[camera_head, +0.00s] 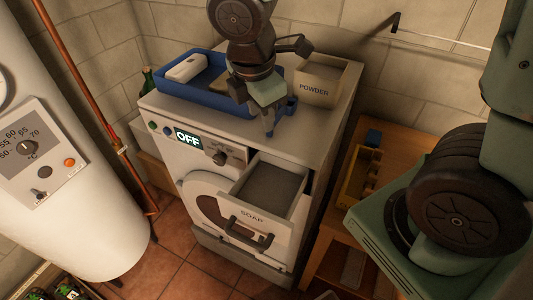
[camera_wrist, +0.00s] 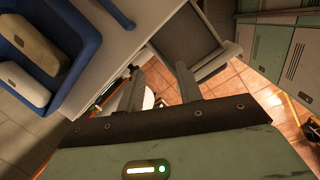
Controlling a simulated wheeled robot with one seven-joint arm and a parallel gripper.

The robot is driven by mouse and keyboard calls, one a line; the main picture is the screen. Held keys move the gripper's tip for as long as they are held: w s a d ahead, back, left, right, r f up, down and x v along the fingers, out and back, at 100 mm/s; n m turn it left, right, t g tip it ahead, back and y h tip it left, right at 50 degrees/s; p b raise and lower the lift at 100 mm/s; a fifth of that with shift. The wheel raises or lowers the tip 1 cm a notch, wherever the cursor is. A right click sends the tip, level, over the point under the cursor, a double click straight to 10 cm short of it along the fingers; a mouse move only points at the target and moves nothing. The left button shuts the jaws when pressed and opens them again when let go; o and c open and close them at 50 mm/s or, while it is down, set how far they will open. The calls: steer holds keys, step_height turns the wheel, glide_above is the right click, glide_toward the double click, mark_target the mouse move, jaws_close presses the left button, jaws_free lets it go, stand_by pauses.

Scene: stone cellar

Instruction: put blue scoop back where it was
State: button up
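The blue scoop (camera_head: 287,108) seems to be the small blue item on top of the white washing machine (camera_head: 318,137), just right of my gripper (camera_head: 268,130). Part of it shows at the top of the wrist view (camera_wrist: 118,12). My gripper points down near the machine's front edge. In the wrist view its two fingers (camera_wrist: 160,72) are apart with nothing between them. The powder box (camera_head: 318,92), labelled POWDER, stands at the back right of the top. The soap drawer (camera_head: 250,214) is pulled out and holds grey material.
A blue tray (camera_head: 178,90) with pale blocks sits on the machine's left side. A wooden table (camera_head: 397,150) with a yellow rack and a small blue block is at the right. A white boiler (camera_head: 85,220) stands at the left. The open drawer juts forward.

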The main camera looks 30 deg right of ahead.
steer(key=s+a+m+y, duration=0.1)
steer(key=s+a+m, duration=0.2)
steer(key=s+m, duration=0.2)
steer(key=s+a+m+g+y, duration=0.1)
steer(key=s+a+m, duration=0.3)
steer(key=s, duration=0.5)
steer(key=shift+s+a+m+g+y, duration=0.2)
steer(key=shift+s+m+g+y, duration=0.1)
steer(key=shift+m, duration=0.7)
steer(key=shift+r, duration=0.1)
step_height(320, 180, down, 12)
steer(key=b, duration=1.1)
steer(key=shift+r+b, duration=0.2)
steer(key=shift+b, duration=0.1)
